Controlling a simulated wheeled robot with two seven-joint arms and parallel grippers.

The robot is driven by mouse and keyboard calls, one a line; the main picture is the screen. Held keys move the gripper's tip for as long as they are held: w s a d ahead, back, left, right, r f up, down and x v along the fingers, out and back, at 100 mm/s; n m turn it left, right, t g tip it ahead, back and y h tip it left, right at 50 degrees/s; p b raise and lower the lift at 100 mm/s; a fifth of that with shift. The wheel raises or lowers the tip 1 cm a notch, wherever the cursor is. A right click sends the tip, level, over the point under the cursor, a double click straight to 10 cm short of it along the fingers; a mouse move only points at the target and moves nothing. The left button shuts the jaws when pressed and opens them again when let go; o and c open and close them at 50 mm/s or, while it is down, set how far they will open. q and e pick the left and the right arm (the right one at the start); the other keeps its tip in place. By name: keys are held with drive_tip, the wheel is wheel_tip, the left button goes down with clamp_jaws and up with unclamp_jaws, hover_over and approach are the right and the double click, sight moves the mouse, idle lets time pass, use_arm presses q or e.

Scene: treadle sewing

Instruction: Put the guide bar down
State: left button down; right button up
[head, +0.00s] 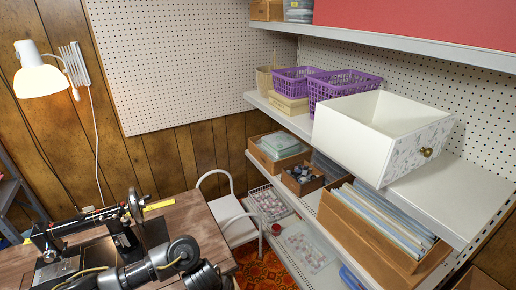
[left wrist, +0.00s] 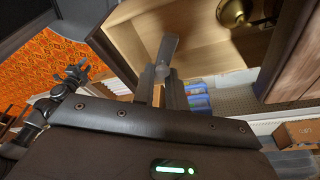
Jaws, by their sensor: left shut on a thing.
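In the left wrist view my left gripper (left wrist: 162,82) is shut on a flat grey bar, which I take to be the guide bar (left wrist: 168,48). The bar sticks out past the fingertips, its far end in front of a wooden compartment (left wrist: 205,45). I cannot tell whether the bar touches the wood. In the head view my left arm crosses the lower left, but its fingers and the bar are not visible there. A black sewing machine (head: 122,238) with a handwheel stands on the wooden table (head: 188,213).
A white drawer box (head: 350,128) with a brass knob sits on the upper shelf (head: 455,195) at right, beside purple baskets (head: 340,84). A white chair (head: 232,222) stands behind the table. A yellow strip (head: 158,204) lies at the table's back edge.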

use_arm(q)
wheel_tip(320, 180, up, 7)
drive_tip(key=p, duration=0.7)
drive_tip(key=shift+r, duration=0.15)
drive_tip(key=w+r+n+t+b, duration=0.1)
drive_tip(key=w+r+n+b, duration=0.1)
drive_tip(key=w+r, duration=0.35)
drive_tip(key=w+r+n+b, duration=0.1)
drive_tip(key=w+r+n, duration=0.15)
drive_tip(key=r, duration=0.55)
drive_tip(key=s+a+r+n+t+y+b, duration=0.1)
drive_tip(key=a+r+n+b, duration=0.1)
drive_tip(key=a+r+n, duration=0.3)
drive_tip(key=s+a+r+n+t+y+b, duration=0.1)
drive_tip(key=a+r+n, duration=0.4)
drive_tip(key=r, duration=0.6)
drive_tip(key=shift+s+a+r+b, duration=0.2)
drive_tip(key=shift+a+r+b, duration=0.15)
drive_tip(key=shift+a+b, duration=0.25)
drive_tip(key=shift+d, duration=0.15)
drive_tip(key=shift+w, duration=0.1)
